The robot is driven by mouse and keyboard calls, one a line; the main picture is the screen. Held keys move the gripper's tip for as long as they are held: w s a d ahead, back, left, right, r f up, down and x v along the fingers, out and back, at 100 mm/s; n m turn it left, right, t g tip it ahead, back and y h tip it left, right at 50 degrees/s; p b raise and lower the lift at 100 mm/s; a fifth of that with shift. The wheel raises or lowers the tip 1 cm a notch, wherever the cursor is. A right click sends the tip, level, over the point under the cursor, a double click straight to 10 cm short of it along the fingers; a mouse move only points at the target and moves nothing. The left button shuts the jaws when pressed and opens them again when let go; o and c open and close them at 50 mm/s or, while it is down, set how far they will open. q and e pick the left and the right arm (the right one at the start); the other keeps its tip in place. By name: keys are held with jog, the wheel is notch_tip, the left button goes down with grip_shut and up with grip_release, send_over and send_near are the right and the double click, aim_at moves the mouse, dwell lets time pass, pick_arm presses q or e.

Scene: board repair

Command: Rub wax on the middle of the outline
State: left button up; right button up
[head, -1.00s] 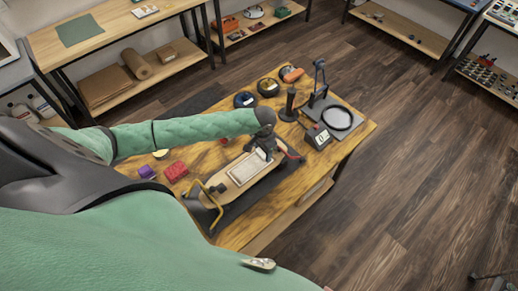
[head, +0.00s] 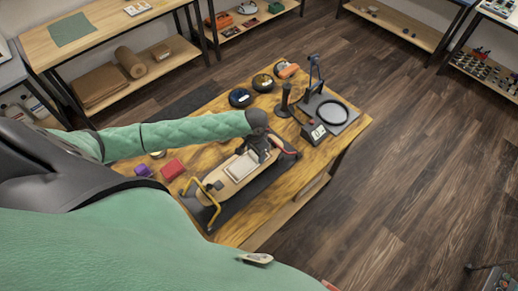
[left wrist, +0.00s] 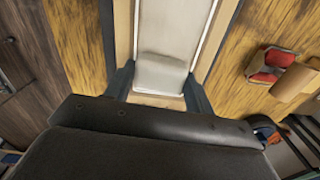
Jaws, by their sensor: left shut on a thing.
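My left gripper (head: 258,153) is over the far end of a long pale wooden board (head: 217,187) on the workbench. In the left wrist view the gripper (left wrist: 160,88) is shut on a whitish block (left wrist: 160,70), likely the wax, held between its two dark fingers. A pale rectangular panel with a darker outline (head: 240,167) lies on the board, and the block is over its far part. The panel also shows in the left wrist view (left wrist: 172,25). Whether the block touches it I cannot tell. My right gripper is out of view.
Round tins (head: 240,98), a dark upright tool (head: 285,100) and a small display device (head: 314,132) stand behind.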

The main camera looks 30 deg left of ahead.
pick_arm(q)
jog(key=shift+s+a, duration=0.2)
jog(key=shift+s, duration=0.45)
jog(key=shift+s+a, duration=0.25)
jog(key=shift+s, duration=0.45)
jog(key=shift+s+a, duration=0.2)
jog(key=shift+s, duration=0.45)
jog(key=shift+s+a+f, duration=0.1)
jog(key=shift+s+a, duration=0.15)
jog(key=shift+s, duration=0.4)
jog(key=shift+s+a, duration=0.2)
jog(key=shift+s, duration=0.5)
jog(key=shift+s+a+f, duration=0.1)
jog(key=shift+s+a, duration=0.15)
jog(key=shift+s, duration=0.4)
jog(key=shift+s+a+r, duration=0.1)
jog(key=shift+s+a, duration=0.15)
jog(key=shift+s, duration=0.5)
jog(key=shift+s+a+r, duration=0.1)
jog(key=shift+s+a, duration=0.15)
jog(key=shift+s, duration=0.45)
jog(key=shift+w, duration=0.1)
